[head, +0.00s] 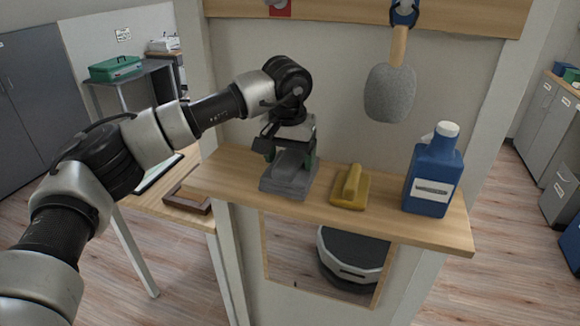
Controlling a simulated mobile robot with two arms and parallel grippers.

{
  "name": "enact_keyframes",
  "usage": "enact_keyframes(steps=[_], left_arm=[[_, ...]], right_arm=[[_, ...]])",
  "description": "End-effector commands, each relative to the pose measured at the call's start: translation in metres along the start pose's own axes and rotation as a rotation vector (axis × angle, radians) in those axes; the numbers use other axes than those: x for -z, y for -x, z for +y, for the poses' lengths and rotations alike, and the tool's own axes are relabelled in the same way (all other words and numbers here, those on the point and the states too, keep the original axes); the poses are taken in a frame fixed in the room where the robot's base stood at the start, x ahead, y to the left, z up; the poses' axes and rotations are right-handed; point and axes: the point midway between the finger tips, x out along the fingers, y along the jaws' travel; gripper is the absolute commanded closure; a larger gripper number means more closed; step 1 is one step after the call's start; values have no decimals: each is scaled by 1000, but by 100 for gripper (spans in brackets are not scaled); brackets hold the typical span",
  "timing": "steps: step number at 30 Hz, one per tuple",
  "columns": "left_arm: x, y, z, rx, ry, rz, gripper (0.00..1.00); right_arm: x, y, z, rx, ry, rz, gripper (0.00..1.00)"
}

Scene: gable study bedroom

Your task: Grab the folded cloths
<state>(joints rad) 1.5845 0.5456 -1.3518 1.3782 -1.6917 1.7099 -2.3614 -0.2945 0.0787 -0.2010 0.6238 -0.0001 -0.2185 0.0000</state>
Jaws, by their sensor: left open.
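My left gripper (289,158) comes down over the stack from above. Its jaws are apart, with one finger toward the left and one toward the right of the stack's raised upper part. The gripper hides the back of the stack, and I cannot tell whether the fingers touch it. My right gripper is not in the picture.
A yellow handled block (350,188) stands on the shelf just right of the cloths. A blue bottle (433,172) with a white cap is farther right. A grey brush (390,92) hangs above. A brown tray (187,198) lies on the desk at left.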

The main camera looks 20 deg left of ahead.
Motion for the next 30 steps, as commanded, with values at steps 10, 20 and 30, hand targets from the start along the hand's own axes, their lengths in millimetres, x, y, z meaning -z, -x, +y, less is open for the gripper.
enact_keyframes(steps=[10,20,30], left_arm=[[0,0,0,0,0,0,61],[0,1,0,-1,0,0,78],[4,28,1,-2,1,5,78]], right_arm=[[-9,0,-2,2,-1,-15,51],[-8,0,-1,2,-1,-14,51],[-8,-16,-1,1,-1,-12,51]])
